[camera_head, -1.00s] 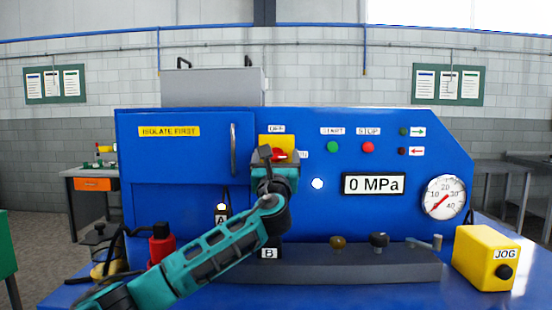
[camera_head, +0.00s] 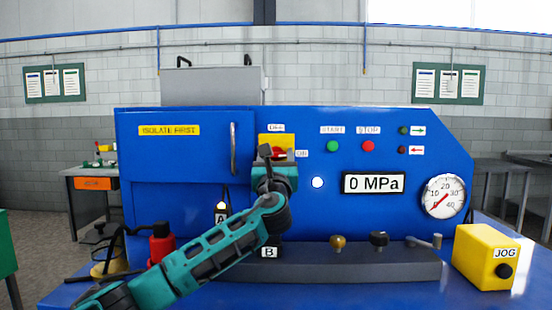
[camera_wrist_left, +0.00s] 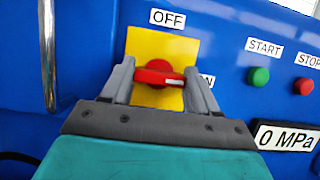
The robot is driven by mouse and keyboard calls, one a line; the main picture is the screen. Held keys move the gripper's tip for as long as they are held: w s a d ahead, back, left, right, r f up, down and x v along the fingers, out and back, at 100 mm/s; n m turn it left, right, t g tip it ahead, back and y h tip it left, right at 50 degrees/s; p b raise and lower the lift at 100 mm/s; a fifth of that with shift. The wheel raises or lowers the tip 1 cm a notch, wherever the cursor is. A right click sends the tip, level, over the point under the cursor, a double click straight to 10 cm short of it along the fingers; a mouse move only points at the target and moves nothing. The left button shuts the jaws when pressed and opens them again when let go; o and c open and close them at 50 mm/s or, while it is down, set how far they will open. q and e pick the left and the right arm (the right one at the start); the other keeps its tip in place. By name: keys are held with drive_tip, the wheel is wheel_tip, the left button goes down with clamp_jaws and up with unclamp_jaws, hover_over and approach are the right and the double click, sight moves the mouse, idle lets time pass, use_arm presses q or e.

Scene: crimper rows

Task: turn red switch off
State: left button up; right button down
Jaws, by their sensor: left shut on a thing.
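The red switch (camera_wrist_left: 158,74) sits on a yellow plate (camera_wrist_left: 150,45) on the blue panel. Its handle lies nearly level in the left wrist view, its end pointing right toward the partly hidden ON label (camera_wrist_left: 207,81). The OFF label (camera_wrist_left: 167,18) is above the plate. My left gripper (camera_wrist_left: 160,82) has one finger on each side of the handle and is shut on it. In the head view my left gripper (camera_head: 277,154) covers the lower part of the yellow plate (camera_head: 273,140), and only a little red shows. My right gripper is not in view.
A vertical door handle (camera_head: 234,150) stands out left of the switch. Green START (camera_head: 333,147) and red STOP (camera_head: 368,146) buttons are to the right. The display (camera_head: 373,184) reads 0 MPa. A dark ledge with knobs (camera_head: 345,268) runs below; a yellow JOG box (camera_head: 485,257) stands at right.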

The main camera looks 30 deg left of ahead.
use_arm(q)
drive_tip(key=shift+n, duration=0.4)
drive_tip(key=n+g+y, duration=0.1)
drive_tip(key=n, duration=0.1)
drive_tip(key=n+g+y, duration=0.1)
drive_tip(key=n, duration=0.2)
drive_tip(key=shift+d+n+b, duration=0.1)
drive_tip(key=shift+n+b, duration=0.2)
drive_tip(key=shift+b, duration=0.1)
drive_tip(key=n+g+y, duration=0.1)
drive_tip(key=n, duration=0.2)
drive_tip(key=n+g+y, duration=0.1)
drive_tip(key=n, duration=0.2)
drive_tip(key=shift+g, duration=0.4)
drive_tip(key=n+g, duration=0.1)
drive_tip(key=n, duration=0.1)
drive_tip(key=n+g+p, duration=0.1)
drive_tip(key=n, duration=0.2)
drive_tip(key=shift+r, duration=0.15)
drive_tip(key=shift+n+g+h+p, duration=0.3)
drive_tip(key=shift+n+g+p, duration=0.15)
drive_tip(key=shift+n, duration=0.8)
drive_tip(key=shift+n+g+h+p, duration=0.3)
drive_tip(key=shift+n+g+p, duration=0.1)
drive_tip(key=shift+n, duration=0.85)
drive_tip(key=o, duration=1)
drive_tip(key=shift+o, duration=0.3)
